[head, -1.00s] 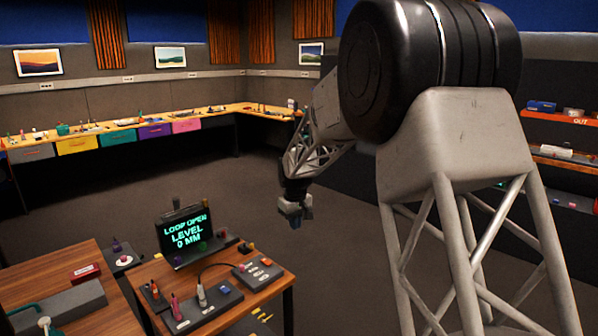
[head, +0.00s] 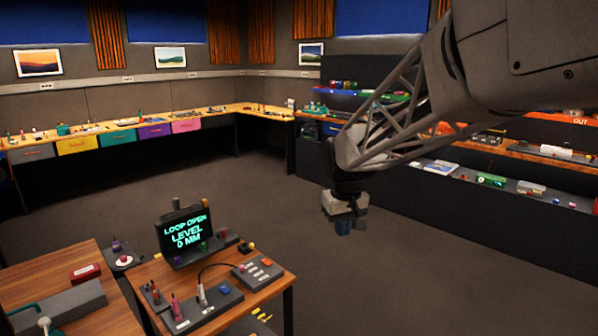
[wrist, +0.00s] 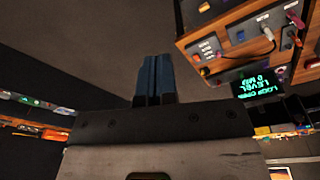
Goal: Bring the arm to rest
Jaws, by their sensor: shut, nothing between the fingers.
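My gripper (head: 344,229) hangs over open floor in the head view, to the right of the small wooden table (head: 260,305) and clear of everything. Its blue fingers are together with nothing between them, as the wrist view (wrist: 154,78) also shows. On the table stand a dark screen (head: 185,235) reading "LOOP OPEN LEVEL 0 MM" and a dark panel (head: 205,312) with several knobs and a cable. The screen also shows in the wrist view (wrist: 256,86), on the right side.
Dark shelves (head: 520,147) with several small items run along the right wall. A long bench (head: 90,132) with coloured drawers follows the back wall. Another wooden table (head: 110,312) with a grey block is at the lower left. The grey floor (head: 400,270) around my gripper is free.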

